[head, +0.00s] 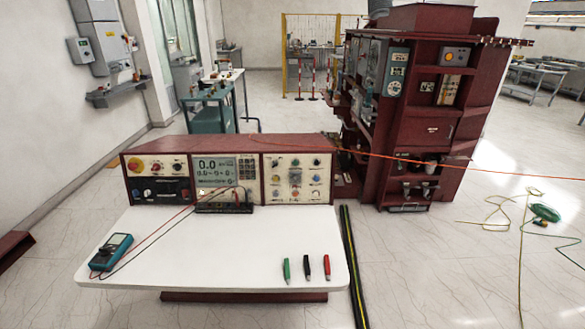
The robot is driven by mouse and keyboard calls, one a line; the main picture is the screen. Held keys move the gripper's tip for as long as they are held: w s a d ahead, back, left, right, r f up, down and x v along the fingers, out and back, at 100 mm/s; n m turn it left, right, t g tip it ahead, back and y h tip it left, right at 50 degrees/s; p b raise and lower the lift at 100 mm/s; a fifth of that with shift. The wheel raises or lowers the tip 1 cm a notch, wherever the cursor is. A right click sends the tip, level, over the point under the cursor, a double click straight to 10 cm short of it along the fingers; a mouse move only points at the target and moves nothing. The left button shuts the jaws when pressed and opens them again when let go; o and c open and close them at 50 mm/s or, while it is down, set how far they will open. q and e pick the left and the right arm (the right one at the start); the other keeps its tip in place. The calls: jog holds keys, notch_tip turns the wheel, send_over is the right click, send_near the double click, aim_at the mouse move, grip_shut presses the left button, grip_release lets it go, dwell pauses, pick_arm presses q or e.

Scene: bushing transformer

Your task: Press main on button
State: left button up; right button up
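A dark red control console (130,187) stands at the back of a white desk. Its left panel (165,164) carries a red knob on a yellow base (135,164), small knobs or buttons beside it and dark switchgear below. The middle panel has a lit display (215,168) reading 0.0 values. The right panel (297,178) carries several small coloured knobs and buttons. The labels are too small to read, so I cannot tell which control is the main on button. Neither of my grippers is in view.
The white desk top (210,250) is mostly clear. A teal multimeter (111,251) with leads lies at its left; green, black and red probes (307,267) lie at its right. A large red cabinet (440,130) stands behind right. Black-yellow cables (352,265) run beside the desk.

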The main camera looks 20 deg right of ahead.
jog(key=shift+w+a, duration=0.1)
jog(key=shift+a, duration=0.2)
